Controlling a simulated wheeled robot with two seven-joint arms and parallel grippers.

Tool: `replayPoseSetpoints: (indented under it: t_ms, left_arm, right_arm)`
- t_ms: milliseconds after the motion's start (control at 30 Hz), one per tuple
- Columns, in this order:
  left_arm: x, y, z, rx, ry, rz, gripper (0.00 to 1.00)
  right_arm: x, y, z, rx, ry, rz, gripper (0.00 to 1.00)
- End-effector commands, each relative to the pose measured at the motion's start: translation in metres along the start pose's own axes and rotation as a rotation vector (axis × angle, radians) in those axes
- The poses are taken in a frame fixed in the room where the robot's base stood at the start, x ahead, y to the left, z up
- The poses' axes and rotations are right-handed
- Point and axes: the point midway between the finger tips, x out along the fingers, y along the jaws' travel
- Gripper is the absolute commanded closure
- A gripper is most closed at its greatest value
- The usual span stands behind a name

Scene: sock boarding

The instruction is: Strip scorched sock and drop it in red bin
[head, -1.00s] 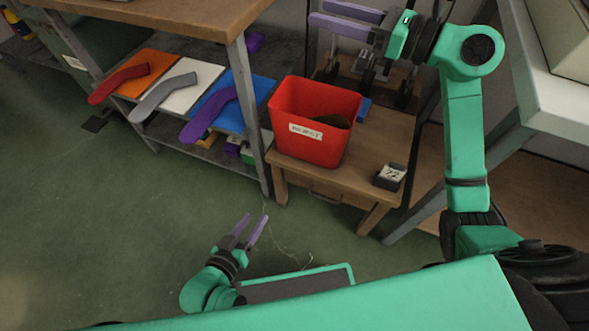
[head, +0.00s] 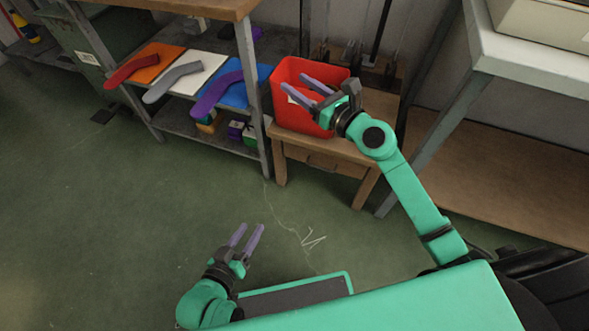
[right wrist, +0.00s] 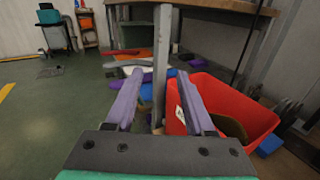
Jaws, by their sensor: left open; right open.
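The red bin (head: 283,108) stands on a small wooden table, partly hidden in the head view by my right gripper. In the right wrist view the red bin (right wrist: 243,103) is at the right, with something dark brown (right wrist: 230,127) inside it; I cannot tell if that is the scorched sock. My right gripper (head: 307,92) is open and empty, in front of the bin in the head view. In the right wrist view its fingers (right wrist: 156,98) are apart with nothing between them. My left gripper (head: 247,233) is open and empty, low over the floor.
A shelf at the left holds red (head: 130,70), grey (head: 172,80) and purple (head: 215,92) sock-shaped pieces on orange, white and blue panels. The wooden table (head: 318,147) has a drawer. A grey bench (head: 535,60) stands at the right. The green floor is mostly clear.

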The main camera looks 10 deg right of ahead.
Motion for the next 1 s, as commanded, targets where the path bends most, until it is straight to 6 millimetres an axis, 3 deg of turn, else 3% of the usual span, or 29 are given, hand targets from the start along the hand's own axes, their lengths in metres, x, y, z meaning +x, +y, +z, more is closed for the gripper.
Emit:
replayPoseSetpoints:
  t_ms: [200,500,633,800,1000]
  left_arm:
    - [0.0,0.0,-0.001,0.0,0.0,0.0,0.5]
    - [-0.003,0.003,-0.006,0.0,0.0,0.0,0.5]
    - [-0.005,0.004,-0.01,0.0,0.0,0.0,0.5]
    - [-0.008,0.007,-0.018,0.0,0.0,0.0,0.5]
    - [-0.008,0.007,-0.018,0.0,0.0,0.0,0.5]
  right_arm:
    - [-0.008,0.012,-0.054,0.0,0.013,-0.115,0.46]
    - [-0.039,0.044,-0.11,-0.015,0.01,-0.27,0.46]
    - [-0.059,0.062,-0.125,-0.022,0.003,-0.333,0.46]
    - [-0.078,0.08,-0.129,-0.027,-0.007,-0.389,0.46]
    - [-0.083,0.084,-0.131,-0.03,-0.012,-0.404,0.46]
